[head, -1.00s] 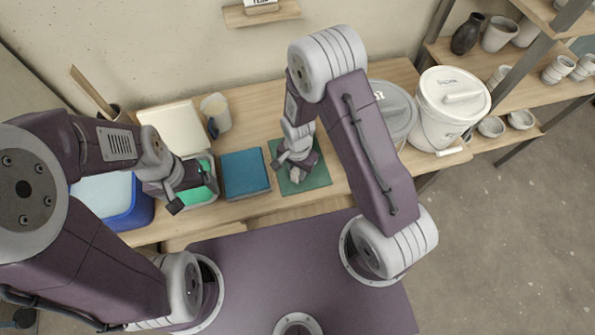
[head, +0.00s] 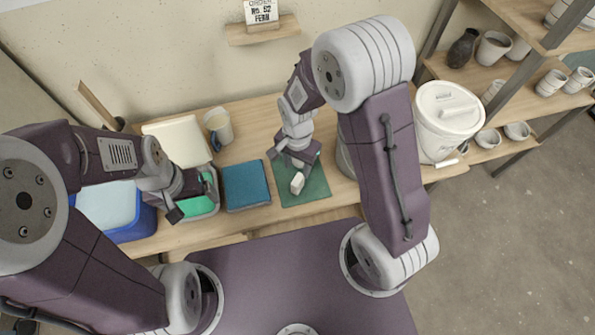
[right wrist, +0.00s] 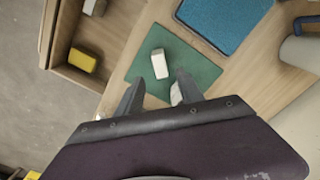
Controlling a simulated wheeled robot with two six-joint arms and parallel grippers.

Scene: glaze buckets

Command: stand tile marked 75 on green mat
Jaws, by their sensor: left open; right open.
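A small white tile (head: 297,184) is on the green mat (head: 317,187); it also shows in the right wrist view (right wrist: 159,64) on the mat (right wrist: 196,71). It looks upright, but I cannot be sure, and no number is readable on it. My right gripper (head: 290,161) is open and empty, behind and above the tile and apart from it. In the right wrist view the tile lies beyond the spread fingers (right wrist: 156,88). My left gripper (head: 193,204) is open and empty over a container with green contents (head: 201,207).
A blue pad (head: 245,185) lies left of the mat. A blue tub (head: 130,230), a jug (head: 219,127) and a white lidded bucket (head: 446,125) stand on the bench. A sign reading order No. 52 Fern (head: 262,13) is on a wall shelf. An open compartment holds a yellow block (right wrist: 83,60).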

